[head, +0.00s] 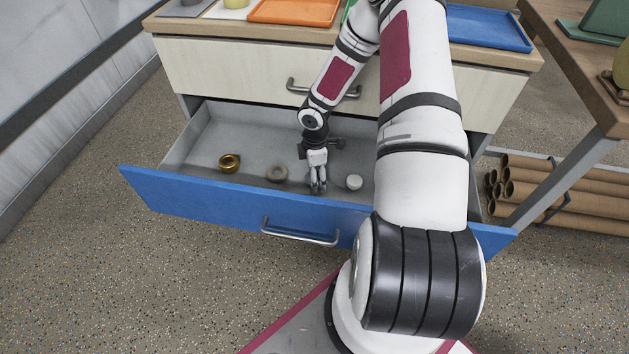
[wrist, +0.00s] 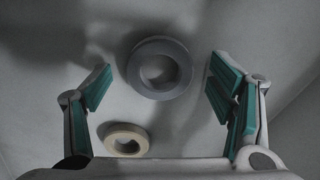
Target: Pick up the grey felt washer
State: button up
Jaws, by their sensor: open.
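In the wrist view a grey ring (wrist: 160,92), which I take as the grey felt washer, lies flat on the drawer floor. It shows between and beyond the spread fingers of my gripper (wrist: 160,70), not touching them. The gripper is open and empty. In the head view my gripper (head: 318,187) points down inside the open drawer. I cannot make out the grey ring there; the gripper and wrist probably hide it. A smaller beige ring (wrist: 125,151) lies at the lower left in the wrist view, near the left finger.
The blue-fronted drawer (head: 190,196) also holds a brass ring (head: 229,163), a tan-grey ring (head: 277,180), probably the beige one, and a white round piece (head: 354,182). Drawer walls surround them. An orange tray (head: 293,11) and blue tray (head: 488,28) sit on the countertop above.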

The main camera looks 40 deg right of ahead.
jog(key=c, duration=0.9)
